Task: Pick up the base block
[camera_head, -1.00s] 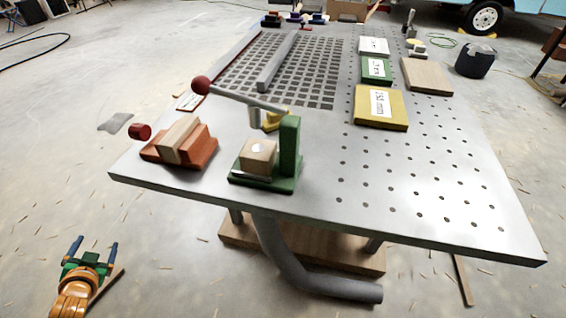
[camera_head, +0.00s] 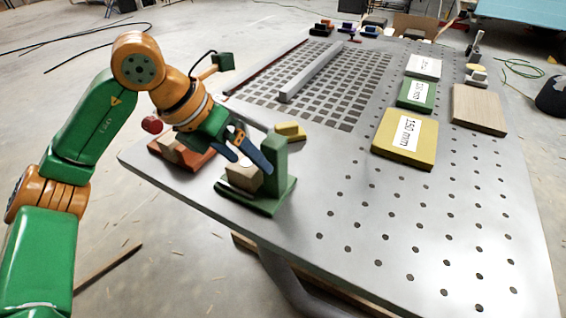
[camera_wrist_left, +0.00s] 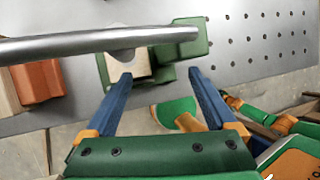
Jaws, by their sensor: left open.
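A small light wooden block (camera_head: 243,178), which I take for the base block, sits in a green fixture (camera_head: 277,160) with an upright post, near the table's front left edge. My left gripper (camera_head: 252,164) is open just above and behind the block, blue fingers pointing down towards it. In the left wrist view the block (camera_wrist_left: 128,68) lies beyond the fingertips, towards the left finger of the left gripper (camera_wrist_left: 160,77), with no clear contact. A grey lever bar (camera_wrist_left: 90,43) crosses over the block there. My right gripper is not in view.
A red stepped holder with a wooden piece (camera_head: 172,150) stands left of the fixture, partly behind my arm. A yellow 150 mm block (camera_head: 405,140), a green block (camera_head: 416,95) and a wooden board (camera_head: 478,110) lie to the right. The perforated table front is clear.

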